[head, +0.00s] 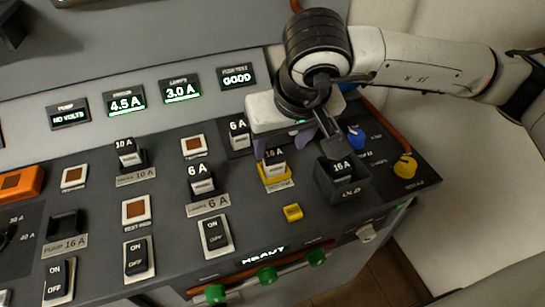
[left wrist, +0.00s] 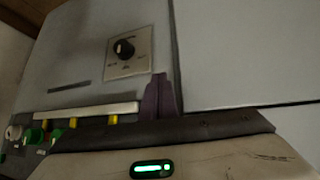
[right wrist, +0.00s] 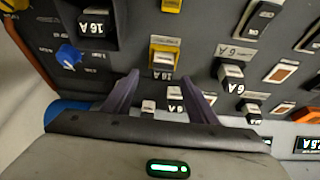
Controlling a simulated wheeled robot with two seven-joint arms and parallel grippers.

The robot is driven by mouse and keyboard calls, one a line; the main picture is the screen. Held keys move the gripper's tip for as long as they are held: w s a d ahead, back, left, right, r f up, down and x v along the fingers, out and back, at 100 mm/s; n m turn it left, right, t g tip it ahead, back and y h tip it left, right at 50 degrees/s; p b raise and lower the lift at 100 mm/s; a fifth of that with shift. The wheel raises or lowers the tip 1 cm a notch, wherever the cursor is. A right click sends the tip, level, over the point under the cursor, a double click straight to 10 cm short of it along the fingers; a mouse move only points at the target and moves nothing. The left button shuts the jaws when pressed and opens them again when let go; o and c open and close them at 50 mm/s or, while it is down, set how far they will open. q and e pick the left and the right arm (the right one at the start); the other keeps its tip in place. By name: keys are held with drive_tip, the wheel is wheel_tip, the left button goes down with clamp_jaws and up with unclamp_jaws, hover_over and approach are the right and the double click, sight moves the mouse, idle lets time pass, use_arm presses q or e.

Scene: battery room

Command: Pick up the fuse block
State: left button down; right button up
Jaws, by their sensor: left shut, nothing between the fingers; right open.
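A black fuse block marked 16 A (head: 275,165) stands in a yellow-framed holder on the panel; it also shows in the right wrist view (right wrist: 163,61). Another 16 A block (head: 342,172) sits in a dark box labelled OLD, also in the right wrist view (right wrist: 93,24). My right gripper (head: 282,146) is open, its purple fingers above and behind the yellow-framed block, apart from it. In the right wrist view its fingertips (right wrist: 160,78) spread either side of that block's near edge. My left gripper (left wrist: 160,78) is shut and empty, facing a grey cabinet front.
Other fuse blocks stand close by: 6 A (head: 201,182), another 6 A (head: 239,136) and 10 A (head: 128,152). The PUMP 16 A socket (head: 65,224) looks empty. Rocker switches (head: 214,235), a yellow piece (head: 292,212) and a blue knob (head: 355,138) rise from the panel.

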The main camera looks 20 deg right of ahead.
sight(274, 153)
drive_tip(key=shift+w+a+f, duration=0.1)
drive_tip(key=shift+w+f, duration=0.15)
drive_tip(key=shift+f, duration=0.35)
drive_tip(key=p+x, duration=0.1)
drive_tip(key=x, duration=0.2)
drive_tip(key=shift+w+a+f, duration=0.15)
drive_tip(key=shift+w+f, duration=0.05)
drive_tip(key=shift+f, duration=0.05)
drive_tip(key=shift+w+f, duration=0.25)
drive_tip(key=shift+f, duration=0.2)
drive_tip(key=c, duration=1)
use_arm(q)
drive_tip(key=shift+w+r, duration=0.3)
drive_tip(key=shift+r, duration=0.5)
use_arm(e)
drive_tip(key=shift+c, duration=1.4)
